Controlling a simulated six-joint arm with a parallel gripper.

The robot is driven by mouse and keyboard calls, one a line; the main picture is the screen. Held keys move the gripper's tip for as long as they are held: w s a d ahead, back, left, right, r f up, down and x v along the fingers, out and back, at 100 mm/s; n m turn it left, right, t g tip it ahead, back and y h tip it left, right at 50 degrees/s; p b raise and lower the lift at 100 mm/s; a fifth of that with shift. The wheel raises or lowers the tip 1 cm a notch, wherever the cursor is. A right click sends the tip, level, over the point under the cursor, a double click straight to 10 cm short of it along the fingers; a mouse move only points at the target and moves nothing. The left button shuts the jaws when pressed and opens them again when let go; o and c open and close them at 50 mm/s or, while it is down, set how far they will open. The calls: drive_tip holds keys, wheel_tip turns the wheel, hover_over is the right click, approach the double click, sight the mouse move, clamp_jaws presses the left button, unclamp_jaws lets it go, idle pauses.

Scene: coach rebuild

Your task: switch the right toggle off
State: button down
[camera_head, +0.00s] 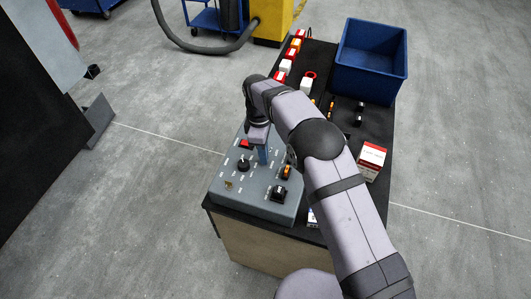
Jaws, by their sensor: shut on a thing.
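A grey control panel (258,205) lies at the near left end of the dark bench top. My gripper (263,160) points down onto the panel's middle, its blue-grey fingertips at the panel face. It is shut on a small part there, which I take to be the right toggle. The fingers hide that part, and its on or off position cannot be seen. A small brass-coloured fitting (229,184) sits at the panel's near left; it is too small to identify.
Close around my gripper are a red button (245,143), a black knob (243,164), an orange switch (286,171) and a black knob (279,193). A blue bin (371,62) and a red-white box (370,161) stand to the right. Several small parts lie farther back.

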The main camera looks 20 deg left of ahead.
drive_tip(key=shift+a+h, duration=0.35)
drive_tip(key=shift+h, duration=0.45)
drive_tip(key=c, duration=1.9)
unclamp_jaws()
drive_tip(key=shift+c, duration=0.2)
drive_tip(key=shift+r+b, duration=0.15)
drive_tip(key=shift+b, duration=0.15)
drive_tip(key=shift+w+a+r+b, duration=0.1)
drive_tip(key=shift+a+r+b, duration=0.1)
drive_tip(key=shift+r+b, duration=0.25)
drive_tip(key=p+v, duration=0.3)
drive_tip(key=v, duration=0.1)
drive_tip(key=shift+d, duration=0.1)
wheel_tip(320, 180, up, 7)
drive_tip(key=p, duration=0.6)
drive_tip(key=shift+f, duration=0.15)
